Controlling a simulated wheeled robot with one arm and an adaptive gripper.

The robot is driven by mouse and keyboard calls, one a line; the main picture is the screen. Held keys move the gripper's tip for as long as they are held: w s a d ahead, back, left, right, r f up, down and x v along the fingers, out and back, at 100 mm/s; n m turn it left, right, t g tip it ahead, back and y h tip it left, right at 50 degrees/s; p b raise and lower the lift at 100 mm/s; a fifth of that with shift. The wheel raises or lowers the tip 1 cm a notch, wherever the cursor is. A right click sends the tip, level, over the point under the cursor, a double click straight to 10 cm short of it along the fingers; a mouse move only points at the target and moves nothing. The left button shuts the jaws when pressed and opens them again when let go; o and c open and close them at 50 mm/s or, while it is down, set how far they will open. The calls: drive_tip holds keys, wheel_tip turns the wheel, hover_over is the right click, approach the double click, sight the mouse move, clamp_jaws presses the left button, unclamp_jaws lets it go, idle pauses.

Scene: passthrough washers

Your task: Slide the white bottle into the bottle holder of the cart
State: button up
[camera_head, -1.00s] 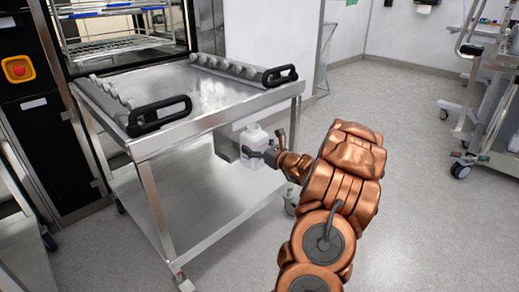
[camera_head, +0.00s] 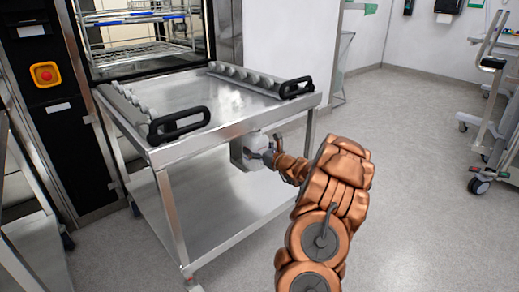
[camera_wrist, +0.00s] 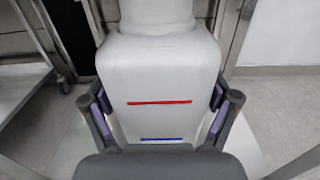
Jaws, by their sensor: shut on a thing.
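My gripper (camera_head: 268,156) is shut on the white bottle (camera_head: 256,141) at the cart's right front side, just below the top. In the wrist view the bottle (camera_wrist: 160,80) fills the middle, upright, with a red line and a blue line on its face. The fingers of my gripper (camera_wrist: 160,112) press on both its sides. The bottle holder (camera_head: 238,152) shows as a grey metal piece under the cart's top, right by the bottle. Whether the bottle is inside it or only beside it, I cannot tell.
The steel cart (camera_head: 215,125) has two black handles, roller rails on top and a lower shelf (camera_head: 215,205). A black washer cabinet (camera_head: 48,105) stands behind it at left. The grey floor (camera_head: 420,220) to the right is clear up to another wheeled cart (camera_head: 490,140).

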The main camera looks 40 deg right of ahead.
drive_tip(key=w+p, duration=0.2)
drive_tip(key=w, duration=0.3)
drive_tip(key=shift+w+r, duration=0.1)
drive_tip(key=shift+r, duration=0.05)
